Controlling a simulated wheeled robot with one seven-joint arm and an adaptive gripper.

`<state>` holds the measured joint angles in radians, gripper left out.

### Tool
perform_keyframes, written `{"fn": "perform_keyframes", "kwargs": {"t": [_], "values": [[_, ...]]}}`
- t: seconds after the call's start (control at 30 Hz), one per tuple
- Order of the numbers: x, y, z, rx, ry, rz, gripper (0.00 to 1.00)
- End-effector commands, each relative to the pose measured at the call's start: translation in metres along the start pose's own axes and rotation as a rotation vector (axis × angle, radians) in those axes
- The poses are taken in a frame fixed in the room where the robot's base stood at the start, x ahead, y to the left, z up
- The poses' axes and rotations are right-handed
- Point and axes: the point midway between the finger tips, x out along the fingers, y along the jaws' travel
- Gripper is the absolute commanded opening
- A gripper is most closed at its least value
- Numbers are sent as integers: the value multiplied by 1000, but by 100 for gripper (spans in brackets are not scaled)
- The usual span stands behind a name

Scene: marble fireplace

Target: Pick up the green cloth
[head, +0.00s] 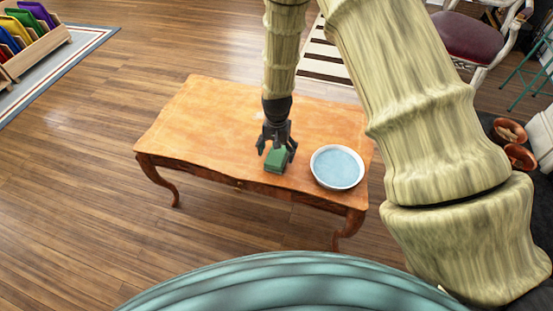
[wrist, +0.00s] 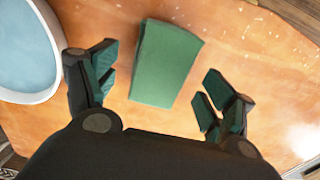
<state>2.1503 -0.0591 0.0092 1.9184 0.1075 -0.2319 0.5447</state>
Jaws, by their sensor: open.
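The green cloth (head: 276,160) is a small folded block lying on the orange wooden table (head: 215,120), near its front edge. In the wrist view the cloth (wrist: 166,64) lies flat, ahead of and between my fingers. My gripper (head: 276,148) points down over the cloth in the head view and hides part of it. In the wrist view my gripper (wrist: 160,88) is open with nothing between its fingers. I cannot tell the exact height of the fingertips above the table.
A white bowl with a pale blue inside (head: 337,167) stands on the table just right of the cloth. The table's left part is clear. A chair (head: 470,38) is at the back right, and terracotta pots (head: 519,156) are at the right. A rack of coloured items (head: 30,42) is far left.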

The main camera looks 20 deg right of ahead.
Motion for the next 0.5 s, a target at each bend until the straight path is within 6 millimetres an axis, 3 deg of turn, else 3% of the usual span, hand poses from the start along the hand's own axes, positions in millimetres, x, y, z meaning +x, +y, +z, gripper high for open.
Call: {"fn": "perform_keyframes", "kwargs": {"t": [0.17,0.43,0.5], "values": [[23,0,0,-1,-1,1,83],[26,-1,0,-1,0,0,83],[26,-1,0,-1,0,0,70]]}}
